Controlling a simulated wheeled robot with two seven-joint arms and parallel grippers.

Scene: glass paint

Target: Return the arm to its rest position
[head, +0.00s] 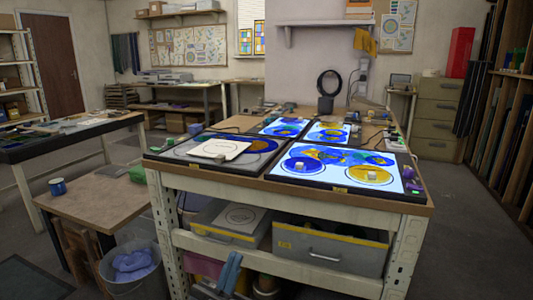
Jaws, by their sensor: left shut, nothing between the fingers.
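My left gripper (234,258) shows at the bottom of the head view, with blue fingers pointing up. It is shut and empty, low in front of the workbench (290,188) and below its top. It touches no object that I can make out. The rest of my left arm is mostly out of the picture. My right gripper is not in view.
Lit panels with blue and yellow painted glass (345,167) lie on the bench, beside a white sheet (220,149). Grey boxes (330,250) sit on its lower shelf. A bucket with blue cloth (132,262) and a low table (95,205) stand left. Floor is clear at right.

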